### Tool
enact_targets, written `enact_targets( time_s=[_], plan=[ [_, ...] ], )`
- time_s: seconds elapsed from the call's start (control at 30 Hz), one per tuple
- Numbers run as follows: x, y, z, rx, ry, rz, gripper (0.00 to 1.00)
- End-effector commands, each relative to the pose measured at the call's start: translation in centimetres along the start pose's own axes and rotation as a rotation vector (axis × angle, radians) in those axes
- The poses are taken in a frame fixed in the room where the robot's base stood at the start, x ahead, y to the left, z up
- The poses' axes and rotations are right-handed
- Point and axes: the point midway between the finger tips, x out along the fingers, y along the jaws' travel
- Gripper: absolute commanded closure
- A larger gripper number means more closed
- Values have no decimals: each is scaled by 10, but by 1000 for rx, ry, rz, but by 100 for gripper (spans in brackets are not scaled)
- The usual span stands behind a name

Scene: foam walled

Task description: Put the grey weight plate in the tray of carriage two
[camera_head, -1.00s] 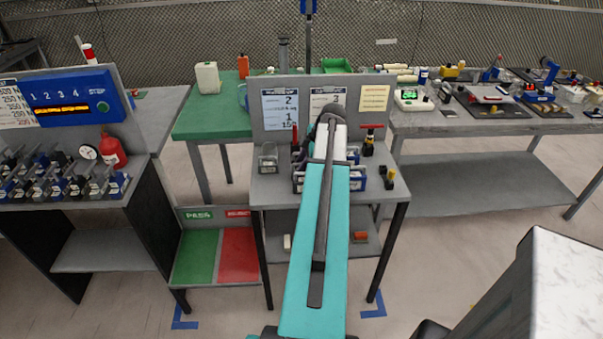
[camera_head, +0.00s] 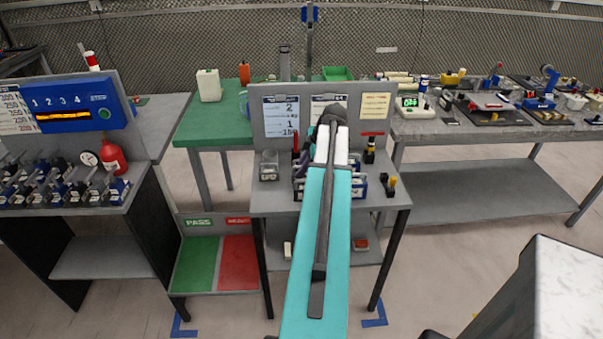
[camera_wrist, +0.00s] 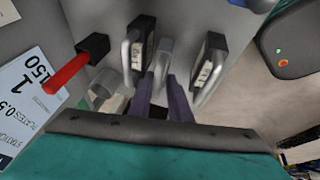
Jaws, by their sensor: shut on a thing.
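My gripper (camera_wrist: 160,95) has its two dark purple fingers close together in the wrist view. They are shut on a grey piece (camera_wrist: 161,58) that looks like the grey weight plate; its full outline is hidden. Dark labelled blocks with grey loops stand close on both sides, one left (camera_wrist: 147,45) and one right (camera_wrist: 210,68). In the head view my arm covers most of the gripper and the plate, above the middle grey bench (camera_head: 330,205). At the left, beneath a blue panel numbered 1 to 4 (camera_head: 75,105), stand several small carriages (camera_head: 62,185); I cannot tell which is carriage two.
A red-handled tool (camera_wrist: 68,72) juts up near the fingers. A red bottle (camera_head: 114,155) stands by the carriages. A floor gap separates the benches.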

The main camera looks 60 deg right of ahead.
Motion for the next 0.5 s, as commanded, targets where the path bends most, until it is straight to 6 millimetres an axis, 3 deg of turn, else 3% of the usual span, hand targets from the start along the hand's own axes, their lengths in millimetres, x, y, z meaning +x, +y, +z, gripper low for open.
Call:
enact_targets(
  time_s=[0.5],
  plan=[
    [-56, 13, -23, 0, 1, 2, 100]
  ],
)
